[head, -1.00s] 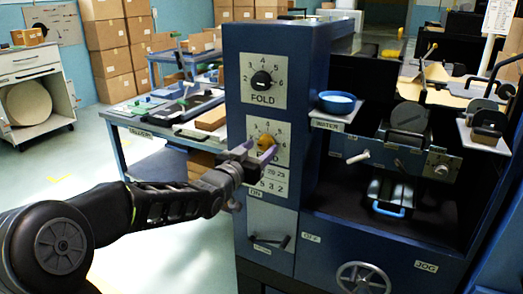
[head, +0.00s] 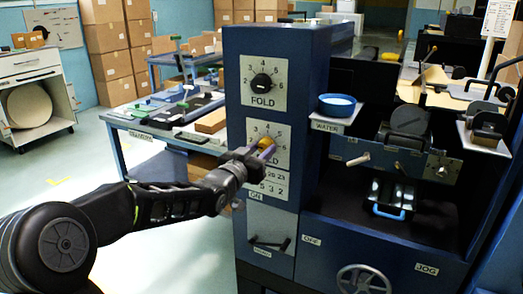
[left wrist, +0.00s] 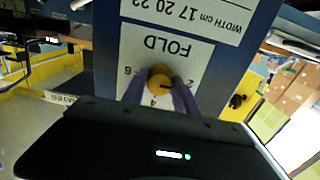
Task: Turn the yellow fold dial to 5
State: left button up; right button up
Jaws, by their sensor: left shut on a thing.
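The yellow fold dial (head: 267,143) sits on the lower white FOLD plate (head: 283,132) on the blue machine's front. My left gripper (head: 265,149) is at the dial, shut on it, with its fingers hiding part of the plate's numbers. In the left wrist view the plate is upside down and the yellow dial (left wrist: 159,76) sits between the two purple fingertips (left wrist: 158,90). A short dark mark on the dial slants to the right and down there; the exact number is hard to tell. My right gripper is not in view.
A black fold dial (head: 261,80) is on the plate above. A WIDTH number panel (head: 270,184) is just below. A blue water bowl (head: 337,104) stands on a shelf to the right. A handwheel (head: 363,279) is low on the machine.

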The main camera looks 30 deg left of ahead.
pick_arm(q)
grip_shut()
